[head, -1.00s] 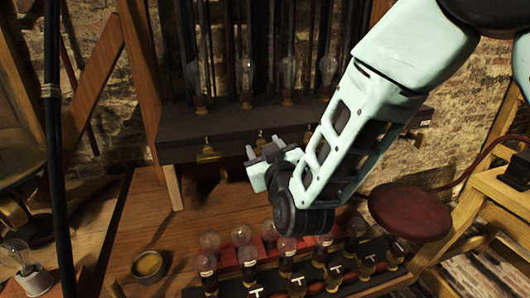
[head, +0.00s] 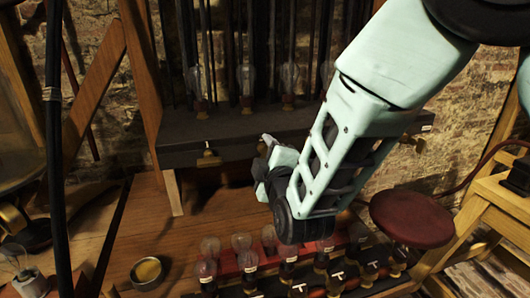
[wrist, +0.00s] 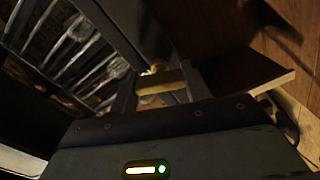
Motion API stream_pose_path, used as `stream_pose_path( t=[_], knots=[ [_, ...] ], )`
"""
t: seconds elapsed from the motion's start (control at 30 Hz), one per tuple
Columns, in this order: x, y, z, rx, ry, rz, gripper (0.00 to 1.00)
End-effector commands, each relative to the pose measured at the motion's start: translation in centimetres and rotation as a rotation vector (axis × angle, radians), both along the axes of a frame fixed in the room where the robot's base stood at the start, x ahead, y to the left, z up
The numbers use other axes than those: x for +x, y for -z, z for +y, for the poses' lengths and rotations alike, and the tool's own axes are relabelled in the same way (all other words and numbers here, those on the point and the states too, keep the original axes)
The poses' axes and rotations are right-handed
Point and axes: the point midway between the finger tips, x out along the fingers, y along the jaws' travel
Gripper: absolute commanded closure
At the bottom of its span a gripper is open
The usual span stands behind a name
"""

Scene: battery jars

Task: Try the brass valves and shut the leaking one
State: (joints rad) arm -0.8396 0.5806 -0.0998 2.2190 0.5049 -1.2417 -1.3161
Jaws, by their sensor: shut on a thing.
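A dark box-like trough (head: 235,125) stands on legs at the back of the bench, with brass valves along its front. One brass valve (head: 208,158) shows clear of my arm at the left. My arm hides the trough front farther right. I cannot see any leak.
Glass bulbs on dark bases stand in rows at the bench front, below my wrist. A small bowl (head: 148,271) with yellowish contents sits to their left. A red round stool (head: 411,217) is at the right. A dark upright pole (head: 58,150) crosses the left side.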

Motion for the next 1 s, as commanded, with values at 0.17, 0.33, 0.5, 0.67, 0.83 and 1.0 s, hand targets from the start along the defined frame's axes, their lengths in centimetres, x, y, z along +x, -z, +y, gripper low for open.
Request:
stream_pose_path(
  t=[0.17, 0.33, 0.5, 0.67, 0.83, 1.0],
  knots=[
    [-0.07, -0.02, 0.09, -0.142, -0.002, -0.038, 0.76],
    [-0.07, 0.0, 0.09, -0.246, -0.002, -0.069, 0.76],
    [-0.08, 0.1, 0.11, -0.318, -0.002, -0.09, 0.76],
    [-0.06, 0.15, 0.07, -0.356, -0.002, -0.101, 0.76],
    [-0.04, 0.18, 0.04, -0.371, -0.001, -0.105, 0.76],
    [-0.04, 0.2, 0.05, -0.373, -0.001, -0.105, 0.76]
  ],
)
